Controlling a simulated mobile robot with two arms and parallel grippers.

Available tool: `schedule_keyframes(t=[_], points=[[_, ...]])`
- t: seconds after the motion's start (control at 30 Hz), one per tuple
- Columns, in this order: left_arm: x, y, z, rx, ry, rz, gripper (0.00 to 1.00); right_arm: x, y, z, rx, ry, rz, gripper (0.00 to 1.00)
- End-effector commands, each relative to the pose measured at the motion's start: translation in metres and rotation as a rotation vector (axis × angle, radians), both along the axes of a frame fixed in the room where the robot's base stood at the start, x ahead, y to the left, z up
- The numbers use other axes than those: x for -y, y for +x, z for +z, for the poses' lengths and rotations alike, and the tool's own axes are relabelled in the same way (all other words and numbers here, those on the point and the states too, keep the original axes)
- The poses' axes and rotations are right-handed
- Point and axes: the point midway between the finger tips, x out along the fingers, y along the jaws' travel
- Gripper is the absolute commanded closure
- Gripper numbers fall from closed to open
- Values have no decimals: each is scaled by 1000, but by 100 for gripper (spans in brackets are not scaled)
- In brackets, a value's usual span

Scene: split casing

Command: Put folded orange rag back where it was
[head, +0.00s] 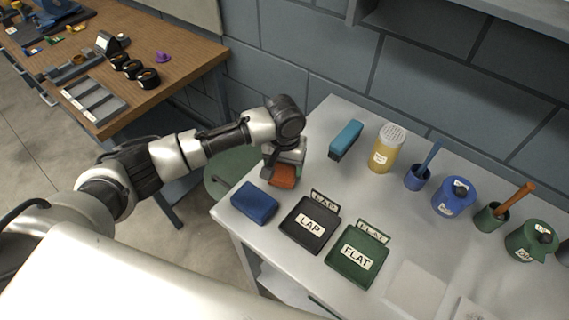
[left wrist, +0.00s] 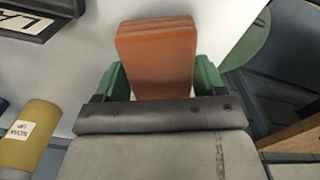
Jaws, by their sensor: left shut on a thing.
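The folded orange rag (head: 284,176) is in my left gripper (head: 283,165), at the left edge of the white table (head: 330,181). In the left wrist view the orange rag (left wrist: 157,58) stands between the green fingertips of the left gripper (left wrist: 155,80), which are shut on its two sides. Whether the rag touches the table is hard to tell. A folded blue rag (head: 254,202) lies on the table just in front of it. My right gripper is not in view.
A black LAP tray (head: 296,236) and a green FLAT tray (head: 345,275) stand to the right of the blue rag. A blue brush-like block (head: 346,139), a yellow canister (head: 385,150) and several pots line the back. A wooden bench (head: 190,62) is at left.

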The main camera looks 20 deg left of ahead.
Motion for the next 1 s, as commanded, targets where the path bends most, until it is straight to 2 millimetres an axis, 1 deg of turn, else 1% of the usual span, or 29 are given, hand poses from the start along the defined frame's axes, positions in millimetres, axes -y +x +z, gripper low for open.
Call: schedule_keyframes(t=[0.1,0.27,0.3,0.47,0.77,0.87,0.97,1.0], points=[[0,0,-8,1,1,0,48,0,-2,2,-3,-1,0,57],[0,0,-9,1,0,0,48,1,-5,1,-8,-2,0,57],[0,0,-9,1,1,0,28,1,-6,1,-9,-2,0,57],[0,0,-9,1,0,0,4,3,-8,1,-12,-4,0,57],[0,0,-7,2,-1,0,4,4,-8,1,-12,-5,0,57],[0,1,2,4,-2,0,4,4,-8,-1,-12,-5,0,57],[0,0,18,5,-2,0,4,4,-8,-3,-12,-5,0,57],[0,1,26,6,-2,1,4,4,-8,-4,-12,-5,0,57]])
